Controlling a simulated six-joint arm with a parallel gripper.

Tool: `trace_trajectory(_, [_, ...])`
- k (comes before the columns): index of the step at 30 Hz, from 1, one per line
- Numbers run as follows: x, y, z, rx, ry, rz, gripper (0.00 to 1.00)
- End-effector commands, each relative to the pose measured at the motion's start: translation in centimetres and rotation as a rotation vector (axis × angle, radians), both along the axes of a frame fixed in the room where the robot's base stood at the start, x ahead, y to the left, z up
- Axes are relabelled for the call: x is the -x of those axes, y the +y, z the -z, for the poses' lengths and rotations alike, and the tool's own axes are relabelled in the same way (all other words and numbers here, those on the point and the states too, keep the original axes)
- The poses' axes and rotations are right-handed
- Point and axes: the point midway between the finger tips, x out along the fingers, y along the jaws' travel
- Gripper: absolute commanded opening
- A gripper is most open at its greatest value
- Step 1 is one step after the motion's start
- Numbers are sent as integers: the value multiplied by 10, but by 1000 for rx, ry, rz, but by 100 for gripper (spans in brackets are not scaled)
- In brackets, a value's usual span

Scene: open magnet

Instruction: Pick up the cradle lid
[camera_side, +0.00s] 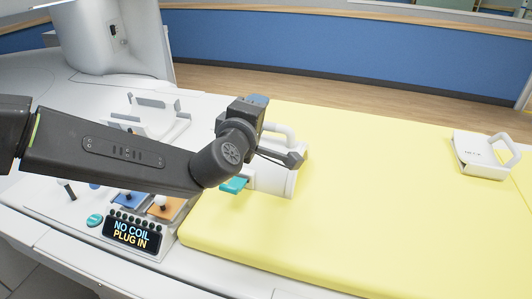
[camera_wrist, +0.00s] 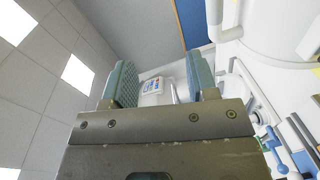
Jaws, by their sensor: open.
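Two white handled pieces lie on the yellow pad (camera_side: 380,210) in the side view, and I cannot tell for sure which is the cradle lid. One white handled piece (camera_side: 484,155) sits at the far right, with small dark print on top. The other white piece (camera_side: 270,183), with a looped handle, is partly hidden behind my gripper (camera_side: 268,170). My gripper is open, and its two green-padded fingers show apart in the wrist view (camera_wrist: 160,65). I see nothing held between them. A teal part shows below my wrist; I cannot tell what it belongs to.
A white cradle-like frame (camera_side: 155,118) stands on the white surface at the left. In front are a display (camera_side: 132,234) reading "NO COIL PLUG IN" and small knobbed blocks. The pad between the two handled pieces is clear. A blue wall (camera_side: 330,45) is behind.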

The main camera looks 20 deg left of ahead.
Motion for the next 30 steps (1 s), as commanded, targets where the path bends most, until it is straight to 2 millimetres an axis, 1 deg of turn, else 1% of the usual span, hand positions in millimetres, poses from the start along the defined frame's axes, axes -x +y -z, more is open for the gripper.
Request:
trace_trajectory(1, [0, -14, 22, 30, -15, -52, 53])
trace_trajectory(3, [3, -24, 43, 73, -48, -134, 53])
trace_trajectory(6, [11, -33, 67, 113, -89, -228, 53])
trace_trajectory(10, [19, -38, 86, 136, -124, -298, 53])
trace_trajectory(12, [19, -37, 89, 141, -135, -316, 53])
trace_trajectory(14, [15, -35, 91, 143, -137, -323, 53])
trace_trajectory(24, [-43, -13, 91, 143, -137, -323, 53])
trace_trajectory(27, [-54, -10, 90, 141, -136, -321, 53])
trace_trajectory(30, [-59, -8, 90, 140, -136, -320, 53])
